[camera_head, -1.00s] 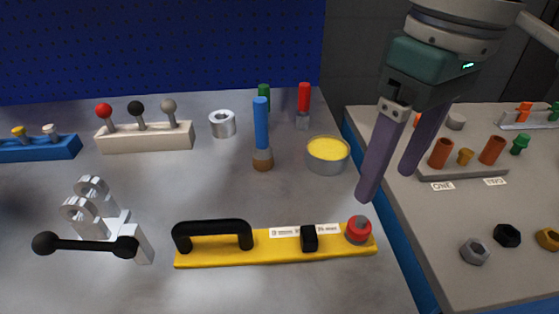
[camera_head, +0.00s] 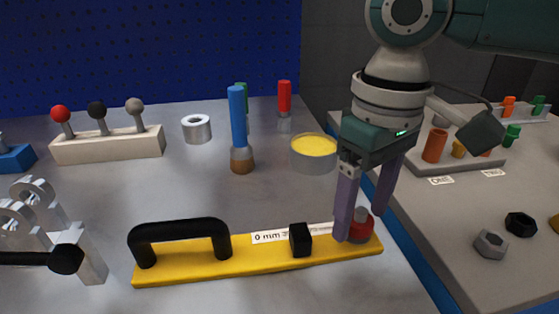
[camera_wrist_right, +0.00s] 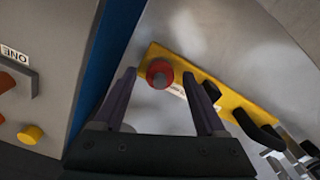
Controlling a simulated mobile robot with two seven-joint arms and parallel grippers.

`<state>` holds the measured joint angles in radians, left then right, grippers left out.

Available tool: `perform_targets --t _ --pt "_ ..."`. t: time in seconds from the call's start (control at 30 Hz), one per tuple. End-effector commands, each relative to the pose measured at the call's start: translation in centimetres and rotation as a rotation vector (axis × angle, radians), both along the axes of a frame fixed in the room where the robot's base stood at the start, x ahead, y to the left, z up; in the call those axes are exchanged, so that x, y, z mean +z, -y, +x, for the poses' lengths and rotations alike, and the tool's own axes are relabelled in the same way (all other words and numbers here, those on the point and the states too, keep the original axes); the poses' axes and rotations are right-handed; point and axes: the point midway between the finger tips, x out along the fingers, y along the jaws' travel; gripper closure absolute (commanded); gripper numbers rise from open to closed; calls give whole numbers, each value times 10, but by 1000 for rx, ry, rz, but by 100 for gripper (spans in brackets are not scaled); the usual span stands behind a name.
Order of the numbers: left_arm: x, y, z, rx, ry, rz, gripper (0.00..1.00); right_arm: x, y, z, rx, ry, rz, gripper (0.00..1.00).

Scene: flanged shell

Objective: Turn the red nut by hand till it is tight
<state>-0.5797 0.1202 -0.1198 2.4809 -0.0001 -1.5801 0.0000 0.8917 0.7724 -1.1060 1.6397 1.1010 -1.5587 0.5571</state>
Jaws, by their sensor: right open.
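The red nut (camera_head: 360,232) sits at the right end of the yellow bar (camera_head: 200,269), which lies on the grey tabletop. The bar also carries a black handle (camera_head: 180,229), a black block (camera_head: 300,240) and a white label (camera_head: 275,237) reading "0 mm". My right gripper (camera_head: 362,224) is open and points down at the nut, one finger partly hiding its left side. In the right wrist view the nut (camera_wrist_right: 159,73) shows between the open fingertips, apart from both; I cannot tell how far below them it lies. My left gripper is not in view.
A yellow-filled round tin (camera_head: 313,154) and a blue-handled tool (camera_head: 238,125) stand behind the bar. A grey bracket with a black lever (camera_head: 66,259) is at left. To the right, past a blue edge, another table holds hex nuts (camera_head: 490,244) and pegs (camera_head: 434,146).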

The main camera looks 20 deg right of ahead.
Motion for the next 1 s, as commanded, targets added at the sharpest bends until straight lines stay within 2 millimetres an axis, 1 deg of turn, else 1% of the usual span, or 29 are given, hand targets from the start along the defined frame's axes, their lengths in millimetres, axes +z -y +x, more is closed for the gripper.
perform_targets --t 0.07,0.3,0.9,0.97,1.0 --pt "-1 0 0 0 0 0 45 -4 0 0 0 -1 0 26" --pt "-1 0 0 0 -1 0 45 -4 0 0 1 0 0 26" --pt "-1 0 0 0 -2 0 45 -4 0 0 0 0 0 94" --pt "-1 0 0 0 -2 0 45 -3 0 0 0 0 0 100" --pt "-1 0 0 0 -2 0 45 -3 0 0 0 0 0 100"
